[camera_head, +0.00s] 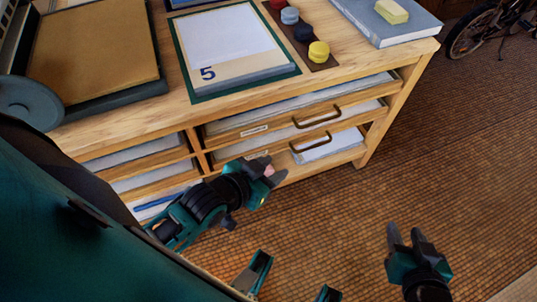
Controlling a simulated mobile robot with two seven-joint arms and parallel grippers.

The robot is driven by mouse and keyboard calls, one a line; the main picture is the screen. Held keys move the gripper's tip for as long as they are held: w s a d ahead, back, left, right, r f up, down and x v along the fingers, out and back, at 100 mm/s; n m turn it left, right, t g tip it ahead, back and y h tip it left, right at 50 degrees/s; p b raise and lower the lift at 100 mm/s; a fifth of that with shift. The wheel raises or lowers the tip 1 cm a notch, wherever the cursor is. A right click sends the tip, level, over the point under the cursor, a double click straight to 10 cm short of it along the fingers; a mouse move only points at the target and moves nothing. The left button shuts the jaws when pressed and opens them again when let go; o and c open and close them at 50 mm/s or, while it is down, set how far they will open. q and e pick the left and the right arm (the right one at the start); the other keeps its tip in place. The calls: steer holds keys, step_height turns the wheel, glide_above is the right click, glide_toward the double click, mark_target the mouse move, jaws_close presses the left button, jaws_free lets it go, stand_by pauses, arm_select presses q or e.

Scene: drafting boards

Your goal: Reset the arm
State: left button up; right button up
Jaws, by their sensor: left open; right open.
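My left gripper (270,172) is in front of the wooden cabinet, near its lower drawers, with its jaws open and nothing between them. My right gripper (406,237) is over the brown floor to the right of the cabinet. It points up in the picture, and its two fingers are apart and empty. Both grippers appear clear of the tabletop things. Part of the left arm is hidden behind my teal body.
The wooden cabinet (115,125) has shallow paper-filled shelves and drawers with handles. On top are a pad marked 5 (225,40), a brown board (93,50), coloured round pieces and a grey book (385,22) with a yellow block (392,11). A bicycle (485,27) stands behind. Right floor is clear.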

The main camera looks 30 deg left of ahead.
arm_select(q)
steer(key=shift+s+f, duration=0.35)
steer(key=shift+s, duration=0.1)
arm_select(e)
steer(key=shift+s+f, duration=0.1)
steer(key=shift+s, duration=0.05)
arm_select(q)
steer(key=shift+y, duration=0.5)
steer(key=r+p, duration=0.1)
steer(key=p, duration=0.1)
steer(key=a+r+p, duration=0.1)
steer(key=p, duration=0.2)
steer(key=s+a+r+p, duration=0.1)
steer(key=r+p, duration=0.1)
steer(key=shift+s+a, duration=0.1)
steer(key=shift+a, duration=0.05)
arm_select(e)
steer(key=shift+h, duration=0.5)
steer(key=r, duration=0.1)
steer(key=s+d+r, duration=0.1)
steer(key=d+r, duration=0.1)
steer(key=shift+s+d+r, duration=0.2)
steer(key=shift+d+r, duration=0.05)
steer(key=shift+r, duration=0.15)
